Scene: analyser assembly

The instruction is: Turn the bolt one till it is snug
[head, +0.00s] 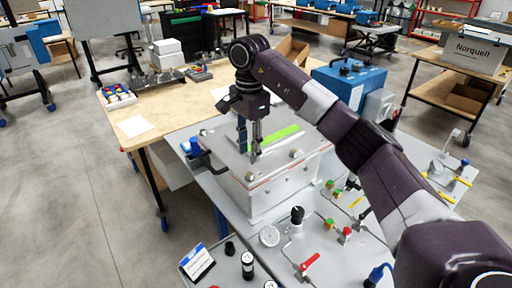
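A grey metal analyser housing (285,185) with a flat lid stands on the light grey bench. Small round bolt heads show near the lid's corners, one at the front corner (250,177) and one farther right (296,153). I cannot tell which is bolt one. My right gripper (250,154) points down over the lid, with its fingertips just behind the front corner bolt head. I cannot tell whether they touch the lid or hold anything. A bright green strip (275,138) lies on the lid beside the fingers. My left gripper is out of view.
Valves, a gauge (269,236) and a red-handled lever (309,262) crowd the bench front. A blue case (350,82) stands behind the housing. A wooden table (140,112) with small parts is at the back left. My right arm crosses the right side.

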